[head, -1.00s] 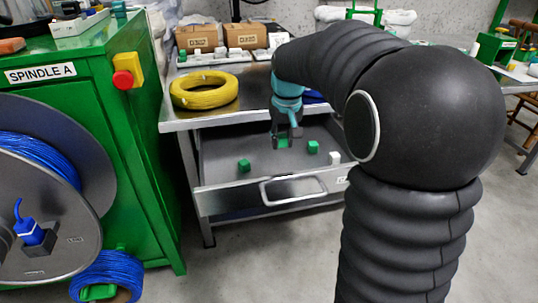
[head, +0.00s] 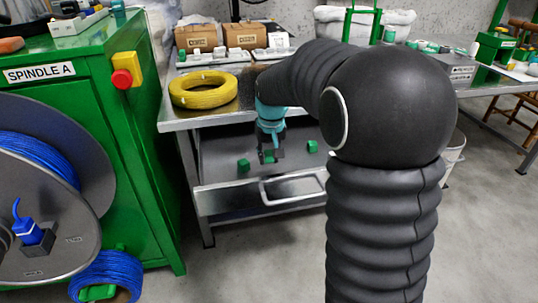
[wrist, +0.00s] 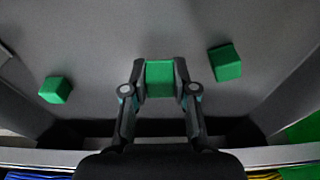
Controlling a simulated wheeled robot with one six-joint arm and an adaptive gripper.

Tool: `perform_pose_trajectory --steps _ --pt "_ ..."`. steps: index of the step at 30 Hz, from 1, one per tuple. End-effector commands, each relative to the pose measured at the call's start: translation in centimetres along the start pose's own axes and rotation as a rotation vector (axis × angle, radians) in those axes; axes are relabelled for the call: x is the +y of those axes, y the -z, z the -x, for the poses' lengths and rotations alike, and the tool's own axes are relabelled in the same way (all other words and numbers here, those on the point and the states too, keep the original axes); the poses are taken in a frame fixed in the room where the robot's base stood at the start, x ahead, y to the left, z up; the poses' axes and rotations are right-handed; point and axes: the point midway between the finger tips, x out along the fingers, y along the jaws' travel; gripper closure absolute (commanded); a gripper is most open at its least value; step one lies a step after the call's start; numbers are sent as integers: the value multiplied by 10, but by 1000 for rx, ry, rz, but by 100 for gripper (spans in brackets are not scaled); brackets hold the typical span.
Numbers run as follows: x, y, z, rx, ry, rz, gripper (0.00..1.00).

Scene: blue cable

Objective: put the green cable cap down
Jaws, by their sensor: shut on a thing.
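My gripper (head: 269,156) points down into the open grey drawer (head: 222,172) under the metal workbench. It is shut on a green cable cap (wrist: 159,78), which shows between the two fingers in the wrist view. In the head view the held cap (head: 269,157) is small between the fingertips. I cannot tell whether it touches the drawer floor. Two other green caps lie in the drawer, one on the left (head: 243,165) and one on the right (head: 312,146). In the wrist view they lie on the left (wrist: 55,90) and right (wrist: 225,63).
A yellow cable coil (head: 204,89) and cardboard boxes (head: 196,37) are on the workbench top (head: 180,119) above the drawer. The drawer's front handle (head: 293,189) faces me. The green spindle cabinet (head: 120,150) stands on the left. Drawer floor around the held cap is clear.

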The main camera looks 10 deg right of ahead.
Motion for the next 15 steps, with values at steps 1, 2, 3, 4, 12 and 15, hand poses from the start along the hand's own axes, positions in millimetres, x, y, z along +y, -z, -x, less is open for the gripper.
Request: perform_pose_trajectory --steps 1,2,3,4,12,15 --pt "0 -1 -2 -1 0 0 100" --pt "0 -1 -3 -1 0 0 100" --pt "0 -1 -4 0 0 0 100" --pt "0 -1 -5 0 0 0 100" --pt "0 -2 -12 0 0 0 100" --pt "0 -2 -11 0 0 0 100"
